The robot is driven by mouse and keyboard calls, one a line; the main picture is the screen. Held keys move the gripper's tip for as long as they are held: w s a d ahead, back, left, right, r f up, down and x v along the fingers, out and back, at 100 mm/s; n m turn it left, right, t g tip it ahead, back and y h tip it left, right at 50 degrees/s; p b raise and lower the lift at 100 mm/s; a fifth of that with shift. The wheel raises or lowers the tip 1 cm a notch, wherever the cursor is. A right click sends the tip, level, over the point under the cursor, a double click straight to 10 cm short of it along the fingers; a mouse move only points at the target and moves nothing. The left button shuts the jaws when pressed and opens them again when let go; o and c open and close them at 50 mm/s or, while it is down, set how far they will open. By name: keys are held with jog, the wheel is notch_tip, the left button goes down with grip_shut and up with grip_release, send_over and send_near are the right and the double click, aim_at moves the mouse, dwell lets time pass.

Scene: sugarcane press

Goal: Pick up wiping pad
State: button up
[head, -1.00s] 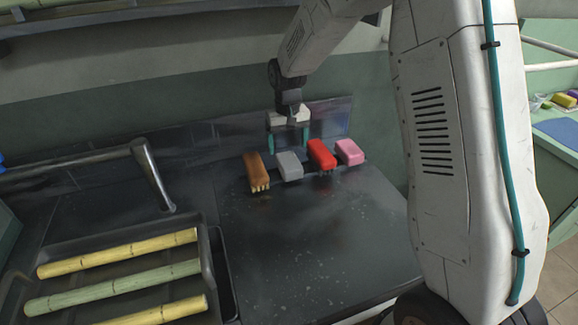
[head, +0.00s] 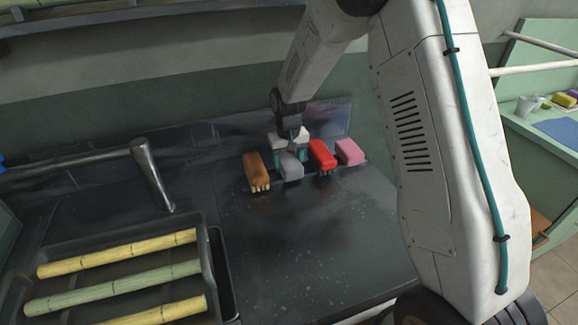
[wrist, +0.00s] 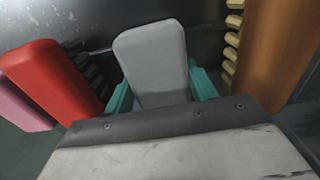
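A grey block-shaped pad (head: 291,167), apparently the wiping pad, rests at the back of the dark counter, between a brown brush and a red brush. My gripper (head: 291,156) is down over it. In the wrist view the grey pad (wrist: 153,60) lies between the two teal fingers (wrist: 162,92), one along each side. The fingers look open around it; whether they touch its sides is hard to see. The lower part of the pad is hidden.
The brown brush (head: 256,171) stands close on the left, the red brush (head: 322,155) close on the right, with a pink block (head: 350,152) beyond. A tray (head: 207,262) of cane and a metal bar (head: 150,175) are to the left. The counter in front is clear.

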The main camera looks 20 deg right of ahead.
aim_at(288, 159)
jog(key=shift+r, duration=0.1)
jog(key=shift+c, duration=0.4)
jog(key=shift+r, duration=0.55)
notch_tip(288, 159, up, 2)
jog(key=shift+r, duration=0.1)
jog(key=s, duration=0.5)
jog(key=s+r, duration=0.1)
jog(key=s, duration=1)
jog(key=shift+r, duration=0.3)
jog(key=o, duration=0.4)
jog(key=shift+c, duration=1.1)
jog(key=shift+s, duration=0.1)
